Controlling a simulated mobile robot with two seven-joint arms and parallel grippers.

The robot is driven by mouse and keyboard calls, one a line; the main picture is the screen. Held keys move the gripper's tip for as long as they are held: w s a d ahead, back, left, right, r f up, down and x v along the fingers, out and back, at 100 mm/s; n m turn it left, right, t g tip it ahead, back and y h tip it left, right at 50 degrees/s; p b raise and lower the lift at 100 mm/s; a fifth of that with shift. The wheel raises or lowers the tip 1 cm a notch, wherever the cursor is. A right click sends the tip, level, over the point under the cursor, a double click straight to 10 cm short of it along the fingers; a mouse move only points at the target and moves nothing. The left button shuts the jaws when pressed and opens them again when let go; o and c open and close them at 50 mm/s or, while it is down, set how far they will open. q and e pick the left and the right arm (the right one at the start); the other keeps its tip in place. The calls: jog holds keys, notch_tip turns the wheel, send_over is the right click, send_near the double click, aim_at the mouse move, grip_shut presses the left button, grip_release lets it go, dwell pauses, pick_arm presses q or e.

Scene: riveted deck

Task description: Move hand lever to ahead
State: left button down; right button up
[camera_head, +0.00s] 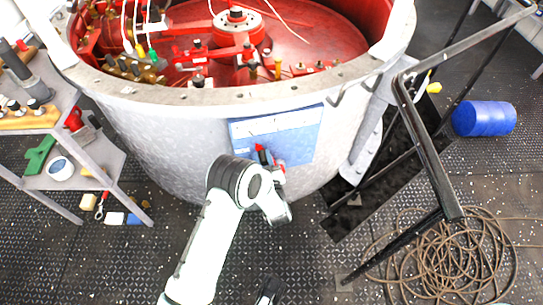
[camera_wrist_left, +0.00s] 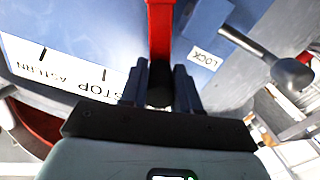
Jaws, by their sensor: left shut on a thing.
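The hand lever has a red arm (camera_wrist_left: 160,32) and a dark grip end. In the head view its red part (camera_head: 279,164) shows at the blue panel (camera_head: 300,139) on the front of the big grey drum. My left gripper (camera_head: 269,163) is at the lever. In the left wrist view my left gripper (camera_wrist_left: 160,88) has its fingers on either side of the grip end, shut on it. A white scale plate (camera_wrist_left: 62,68) left of the lever reads ASTERN and STOP; no AHEAD mark is readable.
A locking handle with a grey ball knob (camera_wrist_left: 290,74) stands by the LOCK label (camera_wrist_left: 204,58), right of the lever. A black handrail (camera_head: 432,150) and coiled rope (camera_head: 450,262) are at the right. A grey shelf (camera_head: 95,165) stands left.

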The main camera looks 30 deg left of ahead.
pick_arm(q)
jog(key=shift+s+a+f, duration=0.3)
jog(key=shift+s+a, duration=0.15)
jog(key=shift+a, duration=0.05)
pick_arm(e)
jog(key=shift+w, duration=0.1)
pick_arm(q)
jog(key=c, duration=0.9)
grip_release()
jog(key=shift+o, duration=0.2)
jog(key=shift+d, duration=0.1)
jog(key=shift+w+r, duration=0.1)
jog(key=shift+s+d, duration=0.35)
jog(key=shift+d, duration=0.15)
jog(key=p+v, duration=0.1)
jog(key=v, duration=1.1)
pick_arm(e)
jog(key=shift+s+a+r+g, duration=0.15)
jog(key=shift+s+a+r, duration=0.15)
jog(key=shift+s+r, duration=0.25)
jog(key=shift+s+a+r+g, duration=0.15)
jog(key=shift+s+a+r, duration=0.15)
jog(key=shift+s, duration=0.4)
